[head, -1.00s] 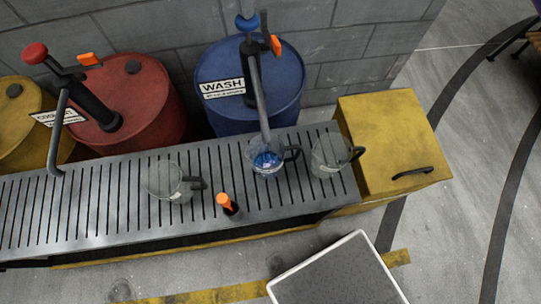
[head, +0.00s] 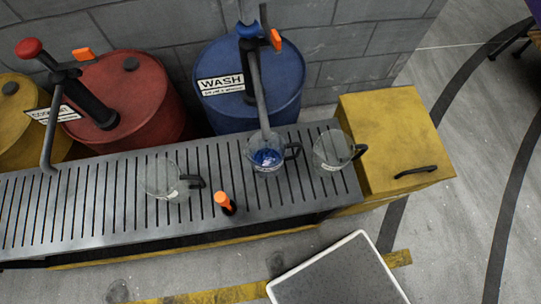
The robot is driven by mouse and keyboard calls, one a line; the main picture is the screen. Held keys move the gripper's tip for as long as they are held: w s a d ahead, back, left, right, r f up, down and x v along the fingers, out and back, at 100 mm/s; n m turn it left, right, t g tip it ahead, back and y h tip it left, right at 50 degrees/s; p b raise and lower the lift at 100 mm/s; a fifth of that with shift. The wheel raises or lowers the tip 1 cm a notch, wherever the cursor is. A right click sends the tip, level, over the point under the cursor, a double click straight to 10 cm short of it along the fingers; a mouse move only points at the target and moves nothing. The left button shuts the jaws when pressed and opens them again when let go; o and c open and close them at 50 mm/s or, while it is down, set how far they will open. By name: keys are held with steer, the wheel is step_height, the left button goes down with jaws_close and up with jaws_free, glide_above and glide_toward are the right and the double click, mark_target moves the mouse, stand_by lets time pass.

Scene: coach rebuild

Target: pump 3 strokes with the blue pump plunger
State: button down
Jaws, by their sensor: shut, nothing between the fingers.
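The blue pump plunger knob (head: 247,31) tops the pump on the blue WASH drum (head: 212,62), near the top edge. Its upper part is covered by what looks like the tip of my gripper (head: 251,12), cut off by the picture edge. The gripper is shut and holds nothing. It seems to touch the knob from above, though contact is hard to judge. The pump spout (head: 258,95) slants down to a clear mug (head: 253,147) on the slatted grate (head: 225,200). Blue liquid (head: 267,157) shows in this mug.
A red drum (head: 150,90) has a pump with a red knob (head: 29,47). A yellow drum (head: 12,130) is far left. Two other clear mugs (head: 158,178) (head: 331,149) and an orange-capped marker-like object (head: 222,200) stand on the grate. A yellow box (head: 390,130) is at the right.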

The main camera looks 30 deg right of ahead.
steer(key=shift+s+f, duration=0.1)
steer(key=shift+f, duration=0.5)
stand_by(0.5)
steer(key=shift+r+p, duration=2.05)
steer(key=shift+r, duration=1.55)
steer(key=shift+r, duration=0.1)
step_height(320, 180, up, 6)
steer(key=p, duration=0.3)
steer(key=shift+p, duration=0.4)
